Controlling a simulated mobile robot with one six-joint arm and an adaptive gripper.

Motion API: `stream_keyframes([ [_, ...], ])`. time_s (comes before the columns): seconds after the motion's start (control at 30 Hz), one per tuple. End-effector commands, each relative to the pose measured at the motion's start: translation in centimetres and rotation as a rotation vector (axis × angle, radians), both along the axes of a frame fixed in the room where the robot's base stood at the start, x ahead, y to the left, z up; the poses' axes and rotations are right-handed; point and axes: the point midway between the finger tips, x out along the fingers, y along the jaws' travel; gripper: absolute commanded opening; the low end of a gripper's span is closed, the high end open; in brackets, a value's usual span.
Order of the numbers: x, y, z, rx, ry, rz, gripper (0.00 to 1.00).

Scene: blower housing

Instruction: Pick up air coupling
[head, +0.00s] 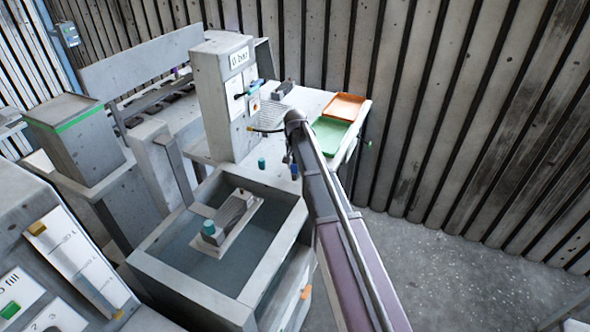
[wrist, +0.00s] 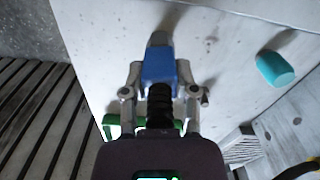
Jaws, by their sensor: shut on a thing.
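The air coupling (wrist: 160,70) shows in the wrist view as a blue block with a grey tip and a black ribbed part. My gripper (wrist: 160,92) is shut on it, with a finger on each side of the ribbed part. The grey tip points away from my gripper, over the pale bench top. I cannot tell whether the coupling touches the bench. In the head view, the blue of the coupling (head: 294,171) shows small at the end of my arm, near the bench's front edge; my arm hides most of my gripper there.
A teal cylinder (head: 262,163) stands close by on the bench; it also shows in the wrist view (wrist: 275,68). Green (head: 329,135) and orange (head: 345,107) trays lie behind. A grey gauge column (head: 224,100) rises at left. A basin (head: 165,268) lies in front. Floor is clear at right.

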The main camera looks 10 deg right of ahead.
Motion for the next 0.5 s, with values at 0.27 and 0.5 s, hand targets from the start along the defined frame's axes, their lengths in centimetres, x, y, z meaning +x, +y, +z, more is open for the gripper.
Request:
stream_keyframes([
  [0.27, 0.0, 0.01, 0.0, 0.0, 0.0, 0.0, 0.0],
  [0.5, 0.0, 0.02, 0.42, 0.0, 0.0, 0.0, 0.0],
])
